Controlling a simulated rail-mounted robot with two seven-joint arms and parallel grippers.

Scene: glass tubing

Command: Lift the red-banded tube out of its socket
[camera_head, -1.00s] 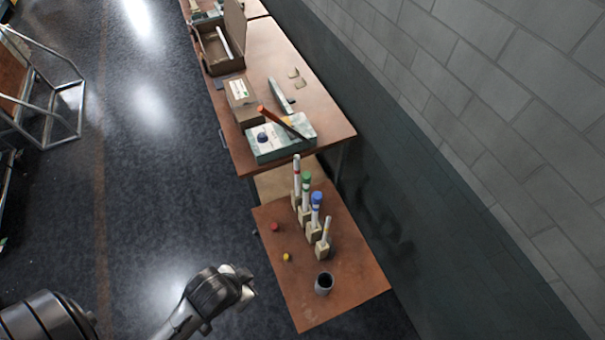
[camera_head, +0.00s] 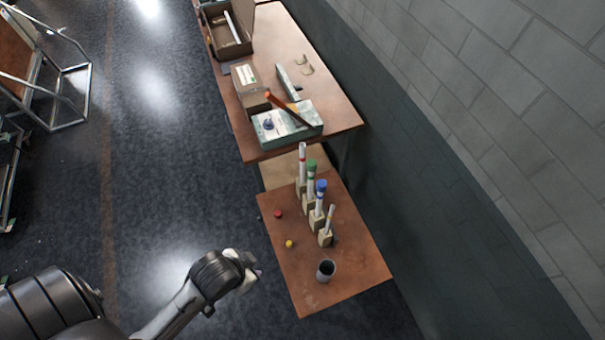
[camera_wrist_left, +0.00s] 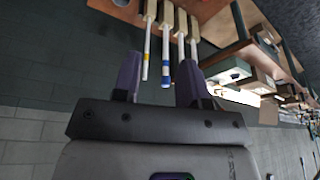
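The red-banded tube (camera_head: 302,163) is white and thin. It stands upright in a pale block socket (camera_head: 300,187), the farthest of a row on the small brown table. In front of it stand a green-topped tube (camera_head: 311,168), a blue-topped tube (camera_head: 320,190) and a yellow-banded tube (camera_head: 329,220). My left gripper (camera_head: 252,270) is left of the table, apart from all tubes. In the left wrist view its fingers (camera_wrist_left: 158,80) are spread and empty, with the yellow-banded (camera_wrist_left: 147,58) and blue-banded (camera_wrist_left: 166,60) tubes beyond them. The red band cannot be made out there. My right gripper is not in view.
A dark open cup (camera_head: 326,270) stands near the table's front. A red cap (camera_head: 278,213) and a yellow cap (camera_head: 289,244) lie left of the row. A larger table (camera_head: 340,112) behind holds boxes. A wall (camera_head: 500,100) runs along the right.

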